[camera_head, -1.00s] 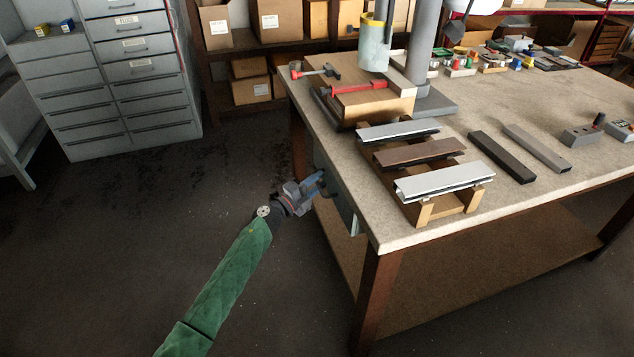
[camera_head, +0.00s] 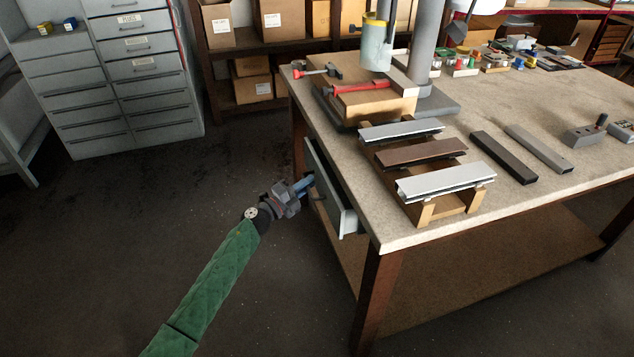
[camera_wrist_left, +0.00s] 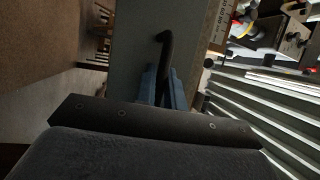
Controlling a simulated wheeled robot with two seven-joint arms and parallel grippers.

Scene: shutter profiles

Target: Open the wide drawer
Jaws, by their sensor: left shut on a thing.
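The wide drawer (camera_head: 322,187) is under the left edge of the workbench and stands partly out, with a gap behind its grey front. My left gripper (camera_head: 305,184) is at the drawer front, its blue fingers shut on the dark handle. In the left wrist view the blue fingers (camera_wrist_left: 166,90) close around the dark bar handle (camera_wrist_left: 166,50), which stands off the grey drawer front (camera_wrist_left: 138,40). The inside of the drawer is mostly hidden. My right gripper is not in view.
The workbench top (camera_head: 490,205) carries a wooden rack with profiles (camera_head: 425,180), loose dark bars (camera_head: 502,157) and a drill press (camera_head: 418,60). A grey drawer cabinet (camera_head: 100,85) stands at the back left. The floor (camera_head: 130,220) left of the bench is clear.

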